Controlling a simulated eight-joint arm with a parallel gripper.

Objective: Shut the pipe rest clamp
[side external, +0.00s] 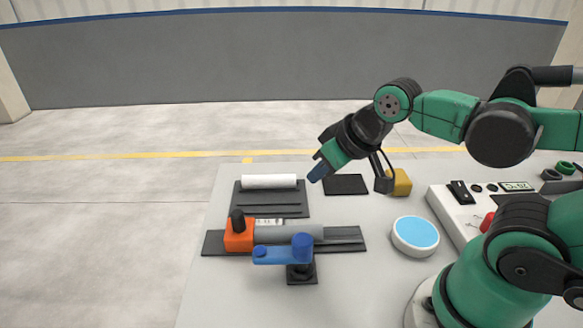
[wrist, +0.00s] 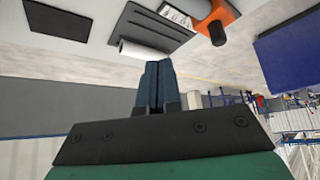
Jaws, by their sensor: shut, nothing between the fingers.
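The clamp's blue arm (side external: 272,255) runs left from a blue round post (side external: 302,246) on a small black base (side external: 301,276). The arm lies roughly along the near side of a grey pipe (side external: 300,233); I cannot tell whether any of it reaches over the pipe. The pipe lies on a long dark rest (side external: 348,239), with an orange block (side external: 238,238) with a black knob at its left. My gripper (side external: 316,174) is shut and empty, tilted down-left in the air, behind and above the clamp. Its fingers (wrist: 157,76) are together in the wrist view.
A white pipe (side external: 268,181) lies on a dark grooved rack (side external: 290,211) behind the clamp. A black mat (side external: 346,185) and a yellow block (side external: 400,182) stand right of it. A blue-topped round disc (side external: 416,235) and a control panel (side external: 462,214) are further right.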

